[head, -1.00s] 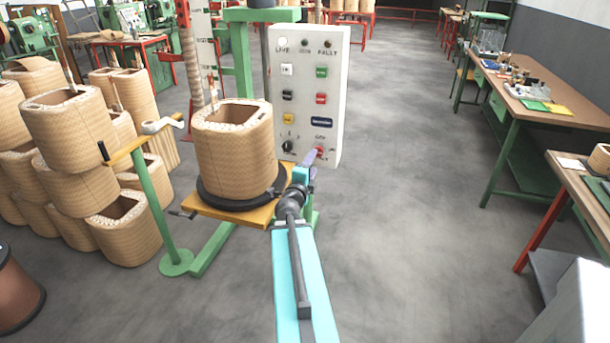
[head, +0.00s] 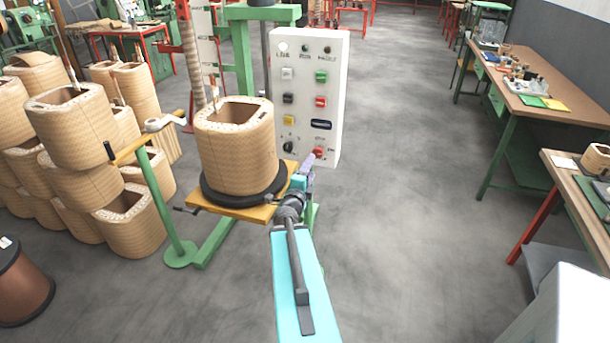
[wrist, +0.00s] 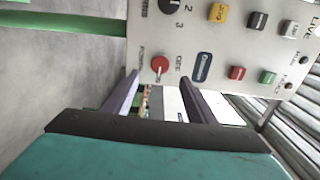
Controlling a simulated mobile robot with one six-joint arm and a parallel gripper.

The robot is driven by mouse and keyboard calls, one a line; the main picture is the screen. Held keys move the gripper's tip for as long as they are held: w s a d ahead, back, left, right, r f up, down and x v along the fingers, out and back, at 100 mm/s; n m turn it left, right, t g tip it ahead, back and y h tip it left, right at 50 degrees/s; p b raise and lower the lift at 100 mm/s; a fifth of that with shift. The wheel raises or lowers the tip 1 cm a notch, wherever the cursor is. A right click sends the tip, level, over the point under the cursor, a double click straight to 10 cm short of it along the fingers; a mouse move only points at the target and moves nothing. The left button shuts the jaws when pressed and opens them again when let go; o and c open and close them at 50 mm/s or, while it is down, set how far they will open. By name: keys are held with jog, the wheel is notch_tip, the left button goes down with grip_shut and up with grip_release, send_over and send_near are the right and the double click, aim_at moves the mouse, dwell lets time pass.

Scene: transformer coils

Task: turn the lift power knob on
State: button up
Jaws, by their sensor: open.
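The red rotary knob (head: 318,151) is at the lower right of the white control panel (head: 334,100). In the wrist view the red knob (wrist: 160,64) has small lettering around it, and the panel appears turned sideways. Which way the knob points is too small to tell. My gripper (head: 308,160) is just in front of the panel's lower right part. In the wrist view my gripper (wrist: 159,77) has its two purple fingers apart, with the knob just beyond and between the tips. Nothing is held. Whether a finger touches the knob is unclear.
A black knob (head: 288,147) sits left of the red one, with coloured buttons above. A wound coil (head: 236,150) stands on a yellow platform (head: 262,213) close left of my arm. Stacked coils fill the left side. The floor right of the panel is clear up to the workbenches (head: 535,112).

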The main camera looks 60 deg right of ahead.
jog(key=shift+p+v, duration=2.7)
jog(key=shift+p, duration=1.85)
jog(key=shift+a, duration=0.1)
